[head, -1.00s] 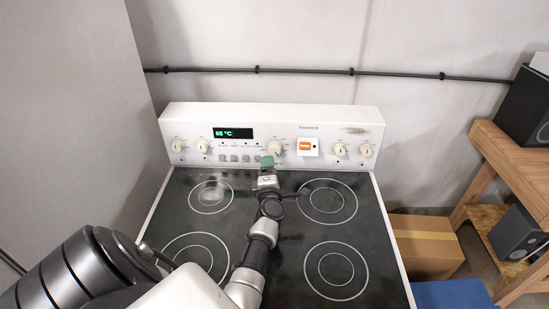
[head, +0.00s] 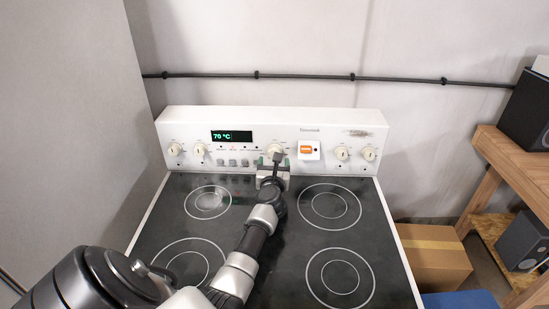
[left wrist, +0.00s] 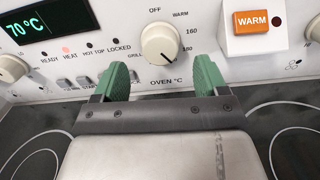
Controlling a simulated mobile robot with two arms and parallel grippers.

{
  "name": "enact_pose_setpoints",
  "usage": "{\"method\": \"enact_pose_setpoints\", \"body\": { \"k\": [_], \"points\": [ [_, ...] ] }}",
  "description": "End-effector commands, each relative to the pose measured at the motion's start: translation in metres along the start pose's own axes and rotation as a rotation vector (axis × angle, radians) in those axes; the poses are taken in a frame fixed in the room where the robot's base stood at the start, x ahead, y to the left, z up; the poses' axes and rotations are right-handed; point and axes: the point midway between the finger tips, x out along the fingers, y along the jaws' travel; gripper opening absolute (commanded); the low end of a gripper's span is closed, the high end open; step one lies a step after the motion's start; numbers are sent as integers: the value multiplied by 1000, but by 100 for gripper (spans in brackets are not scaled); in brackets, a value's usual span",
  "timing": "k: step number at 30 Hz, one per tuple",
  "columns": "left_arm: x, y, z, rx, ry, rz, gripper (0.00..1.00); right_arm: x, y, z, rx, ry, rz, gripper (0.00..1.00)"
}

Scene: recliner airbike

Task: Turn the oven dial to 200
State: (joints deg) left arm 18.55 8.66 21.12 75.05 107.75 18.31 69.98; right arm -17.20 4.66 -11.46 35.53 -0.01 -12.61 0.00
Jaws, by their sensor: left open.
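The oven dial (head: 275,150) is a round cream knob in the middle of the stove's back panel. In the left wrist view the dial (left wrist: 160,43) sits above the label OVEN °C, with OFF, WARM, 160 and 180 printed around it. In the head view my left gripper (head: 273,168) is right in front of the dial. The green display (head: 231,135) reads 70 °C.
An orange WARM switch (head: 309,149) is right of the dial, and small buttons (head: 239,162) are to its left. Other knobs (head: 341,153) line the panel. The black glass cooktop (head: 300,235) is bare beneath my arm. A cardboard box (head: 432,257) stands right of the stove.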

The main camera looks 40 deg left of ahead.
Motion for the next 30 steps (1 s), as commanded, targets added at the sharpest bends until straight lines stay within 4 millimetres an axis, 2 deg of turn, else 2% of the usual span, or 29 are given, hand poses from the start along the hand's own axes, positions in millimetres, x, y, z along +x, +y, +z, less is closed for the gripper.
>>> {"method": "enact_pose_setpoints", "body": {
  "k": [3, 9, 20, 30],
  "points": [
    [23, 0, -1, 2, -2, 0, 73, 8, -1, 1, 1, 0, -1, 0],
    [44, 0, -1, 1, -1, 0, 73, 15, -2, 1, 1, 1, -3, 0],
    [48, 0, 0, 2, 0, -1, 73, 15, -2, 1, 1, 1, -3, 0],
    [48, 0, 0, 2, 0, -1, 24, 15, -2, 1, 1, 1, -3, 0]
  ]
}}
